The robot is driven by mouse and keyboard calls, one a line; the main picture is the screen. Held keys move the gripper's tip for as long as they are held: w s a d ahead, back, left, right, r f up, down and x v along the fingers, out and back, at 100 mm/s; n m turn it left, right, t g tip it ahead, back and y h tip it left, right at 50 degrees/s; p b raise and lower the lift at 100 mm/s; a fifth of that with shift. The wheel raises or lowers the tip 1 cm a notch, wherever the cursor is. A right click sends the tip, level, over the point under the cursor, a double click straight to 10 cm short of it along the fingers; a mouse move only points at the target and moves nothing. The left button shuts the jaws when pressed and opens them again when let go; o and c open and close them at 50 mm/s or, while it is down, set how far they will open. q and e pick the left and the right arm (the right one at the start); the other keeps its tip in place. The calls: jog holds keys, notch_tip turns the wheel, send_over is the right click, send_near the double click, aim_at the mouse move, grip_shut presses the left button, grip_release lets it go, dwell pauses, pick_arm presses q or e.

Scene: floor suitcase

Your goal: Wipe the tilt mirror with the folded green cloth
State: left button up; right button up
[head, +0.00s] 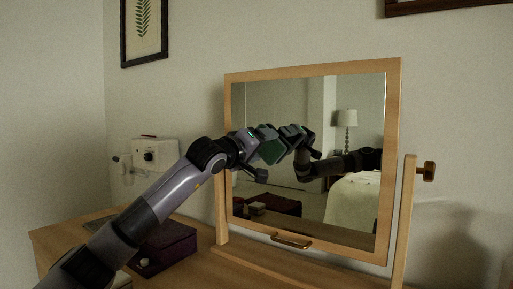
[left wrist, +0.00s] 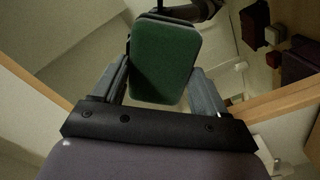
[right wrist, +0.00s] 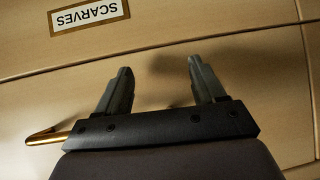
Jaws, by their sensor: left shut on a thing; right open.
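The cloth shows as a green pad between the fingers in the left wrist view (left wrist: 165,62). The cloth is at or very near the glass; I cannot tell if it touches. My right gripper (right wrist: 157,82) is open and empty, in front of a drawer front labelled SCARVES (right wrist: 88,13).
A dark purple box (head: 165,248) sits on the dresser top (head: 60,236) left of the mirror. A white device with a black knob (head: 155,154) is on the wall behind. The mirror's right post (head: 405,215) carries a wooden knob (head: 428,171). A brass drawer handle (right wrist: 50,134) is near my right gripper.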

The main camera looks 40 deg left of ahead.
aim_at(275, 146)
pick_arm(q)
jog(key=shift+w+d+b, duration=0.1)
jog(key=shift+w+d, duration=0.05)
jog(key=shift+d, duration=1.1)
jog(key=shift+w+d+b, duration=0.15)
jog(key=shift+w+d, duration=0.05)
jog(key=shift+d, duration=1.1)
jog(key=shift+w+d+b, duration=0.1)
jog(key=shift+w+d, duration=0.05)
jog(key=shift+d, duration=1.1)
jog(key=shift+s+a, duration=0.15)
jog(key=shift+a, duration=0.9)
jog(key=shift+s+a, duration=0.1)
jog(key=shift+a, duration=0.95)
jog(key=shift+s+a+p, duration=0.15)
jog(key=shift+a+p, duration=0.3)
jog(key=shift+a, duration=0.75)
jog(key=shift+s+a+p, duration=0.15)
jog(key=shift+a+p, duration=0.35)
jog(key=shift+a, duration=0.9)
jog(key=shift+s+a+p, duration=0.1)
jog(key=shift+a+p, duration=0.4)
jog(key=shift+a, duration=0.85)
jog(key=shift+s, duration=0.1)
